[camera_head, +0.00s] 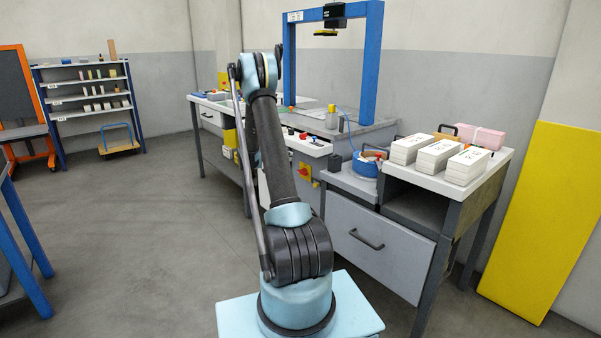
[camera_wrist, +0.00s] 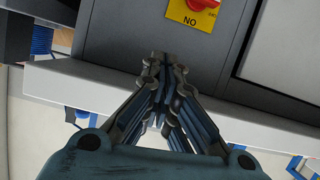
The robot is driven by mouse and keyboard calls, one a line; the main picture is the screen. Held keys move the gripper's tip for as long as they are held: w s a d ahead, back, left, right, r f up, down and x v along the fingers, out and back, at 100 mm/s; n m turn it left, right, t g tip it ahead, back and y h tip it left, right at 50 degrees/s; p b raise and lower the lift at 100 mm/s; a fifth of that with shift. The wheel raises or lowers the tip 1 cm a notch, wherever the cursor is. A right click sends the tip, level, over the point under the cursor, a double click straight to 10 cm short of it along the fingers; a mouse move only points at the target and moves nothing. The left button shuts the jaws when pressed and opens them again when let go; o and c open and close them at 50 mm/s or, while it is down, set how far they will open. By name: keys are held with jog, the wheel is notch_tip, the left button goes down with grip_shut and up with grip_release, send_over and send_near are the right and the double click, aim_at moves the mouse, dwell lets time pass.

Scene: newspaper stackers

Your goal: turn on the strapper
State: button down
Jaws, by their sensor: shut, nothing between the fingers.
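The strapper (camera_head: 374,70) is a grey-topped bench machine with a tall blue arch. On its grey front cabinet is a yellow plate (camera_head: 304,172) with a red rotary switch (camera_head: 305,171). In the wrist view the red switch (camera_wrist: 203,4) and the yellow plate (camera_wrist: 190,15) show at the top edge, partly cut off, with letters reading "NO" in that picture. My gripper (camera_wrist: 163,62) is shut and empty, its fingertips below and left of the plate in that picture, apparently in front of the cabinet. In the head view my arm hides the gripper.
A white ledge (camera_wrist: 85,95) crosses the wrist view behind my fingers. In the head view, a side table (camera_head: 496,160) holds several paper stacks (camera_head: 437,155), beside a blue strap reel (camera_head: 366,165). A yellow panel (camera_head: 545,220) leans at the right.

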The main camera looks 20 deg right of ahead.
jog(key=shift+m+h, duration=0.5)
jog(key=w+f, duration=0.2)
jog(key=f, duration=0.1)
jog(key=w+f, duration=0.1)
jog(key=shift+d+f, duration=0.2)
jog(key=shift+d, duration=0.2)
send_over(303, 172)
jog(key=s+a, duration=0.2)
jog(key=a, duration=0.1)
notch_tip(303, 172, down, 2)
jog(key=f, duration=0.1)
jog(key=d+f, duration=0.1)
jog(key=f, duration=0.1)
jog(key=shift+d, duration=0.1)
jog(key=shift+f, duration=0.7)
jog(key=shift+d, duration=0.1)
